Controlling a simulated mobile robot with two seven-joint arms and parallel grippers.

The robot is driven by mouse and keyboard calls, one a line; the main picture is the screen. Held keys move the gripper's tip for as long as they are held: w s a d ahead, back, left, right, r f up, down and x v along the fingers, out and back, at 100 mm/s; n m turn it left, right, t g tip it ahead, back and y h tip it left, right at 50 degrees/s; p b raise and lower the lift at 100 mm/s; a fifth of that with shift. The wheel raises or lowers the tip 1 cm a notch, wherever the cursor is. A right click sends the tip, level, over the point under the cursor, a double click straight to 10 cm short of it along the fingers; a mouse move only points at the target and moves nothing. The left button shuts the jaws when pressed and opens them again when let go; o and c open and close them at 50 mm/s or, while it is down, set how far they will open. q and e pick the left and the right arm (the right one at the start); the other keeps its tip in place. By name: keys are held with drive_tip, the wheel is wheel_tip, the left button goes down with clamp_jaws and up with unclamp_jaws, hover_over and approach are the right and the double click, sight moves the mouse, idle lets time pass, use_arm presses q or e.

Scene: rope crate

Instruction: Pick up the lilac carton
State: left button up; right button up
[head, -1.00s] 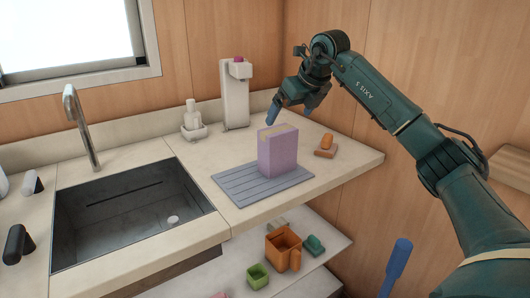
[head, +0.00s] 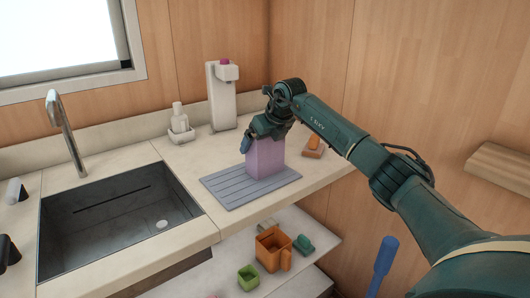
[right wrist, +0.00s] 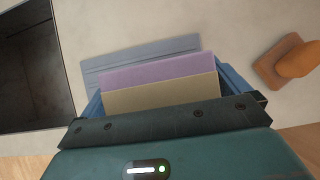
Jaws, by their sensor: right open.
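The lilac carton (head: 266,160) stands upright on a grey ribbed mat (head: 232,190) on the counter. My right gripper (head: 260,146) is over the top of the carton and hides its upper part in the head view. In the right wrist view the carton (right wrist: 160,72), with its tan top face, lies between the two blue fingers of my right gripper (right wrist: 164,92). The fingers are open, one on each side of it; whether they touch it I cannot tell. My left gripper is not in view.
A white dispenser (head: 222,98) and a soap bottle (head: 180,118) stand behind. An orange object on a brown base (head: 314,146) sits right of the carton. The sink (head: 115,215) is at left.

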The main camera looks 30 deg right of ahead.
drive_tip(key=shift+c, duration=0.3)
drive_tip(key=c, duration=0.8)
drive_tip(key=shift+r, duration=0.1)
drive_tip(key=shift+r, duration=0.1)
